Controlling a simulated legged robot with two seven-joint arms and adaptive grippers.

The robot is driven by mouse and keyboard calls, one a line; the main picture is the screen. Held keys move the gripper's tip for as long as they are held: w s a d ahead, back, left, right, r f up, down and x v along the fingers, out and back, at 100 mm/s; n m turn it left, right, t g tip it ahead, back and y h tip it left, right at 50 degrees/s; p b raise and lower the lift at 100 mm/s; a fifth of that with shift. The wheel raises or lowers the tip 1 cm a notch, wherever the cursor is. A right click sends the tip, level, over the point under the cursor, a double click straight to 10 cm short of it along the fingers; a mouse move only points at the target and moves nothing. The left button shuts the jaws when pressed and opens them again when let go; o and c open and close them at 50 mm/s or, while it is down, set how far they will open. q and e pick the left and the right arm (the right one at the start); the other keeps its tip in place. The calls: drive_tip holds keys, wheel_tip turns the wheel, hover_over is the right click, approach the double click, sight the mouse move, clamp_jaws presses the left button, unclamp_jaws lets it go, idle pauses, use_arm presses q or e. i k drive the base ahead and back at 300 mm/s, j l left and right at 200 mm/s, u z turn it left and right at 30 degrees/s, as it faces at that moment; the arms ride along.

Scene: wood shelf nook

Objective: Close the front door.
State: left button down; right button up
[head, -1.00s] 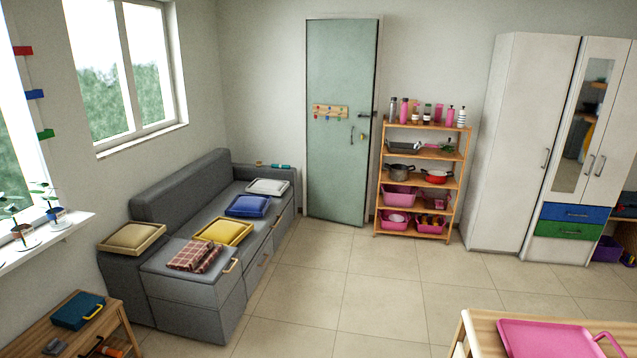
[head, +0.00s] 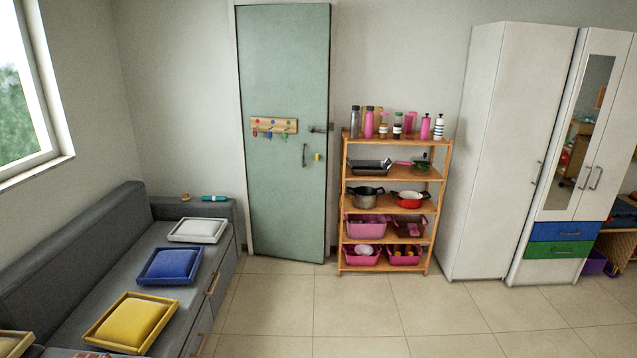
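The front door (head: 285,195) is a pale green panel in a light frame at the back wall, left of the middle in the head view. It looks slightly ajar, its right edge standing a little out of the frame. A dark handle (head: 304,155) and a latch bar (head: 320,128) are at its right side, with a small yellow piece (head: 318,157) by the handle. A wooden hook rack with coloured pegs (head: 273,126) hangs on it. Neither of my grippers is in view.
A wooden shelf (head: 396,173) with pots, bottles and pink bins stands just right of the door. A grey sofa (head: 75,235) with cushions in trays lines the left. A white wardrobe (head: 500,150) stands right. The tiled floor (head: 330,310) ahead is clear.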

sight(284, 49)
drive_tip(key=i, duration=2.25)
